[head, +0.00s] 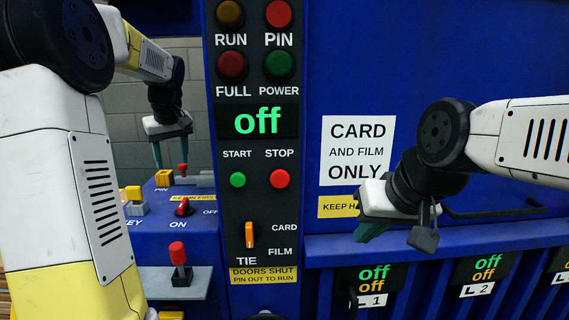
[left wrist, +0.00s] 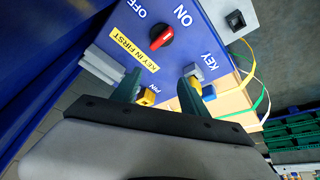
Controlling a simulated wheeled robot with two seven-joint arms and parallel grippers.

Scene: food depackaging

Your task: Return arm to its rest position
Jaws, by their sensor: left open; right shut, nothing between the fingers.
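My left gripper (head: 170,162) hangs open above the blue side console (head: 150,222), left of the control panel. In the left wrist view its two teal fingers (left wrist: 160,88) are apart, with nothing held between them. The yellow pin block (left wrist: 147,98) shows near one finger. A grey, yellow and blue piece beside the KEY label (left wrist: 213,63) shows near the other; I cannot tell whether either touches. My right gripper (head: 372,234) is shut and empty in front of the blue machine, below the card and film sign (head: 358,150).
The dark control panel (head: 253,206) has a display (head: 257,121) reading "off". A red knob (head: 184,208) is on the side console, with a red-topped lever (head: 178,254) below. A blue ledge (head: 440,243) and a dark handle bar (head: 505,212) are near my right arm. Green crates (left wrist: 290,130) stand farther off.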

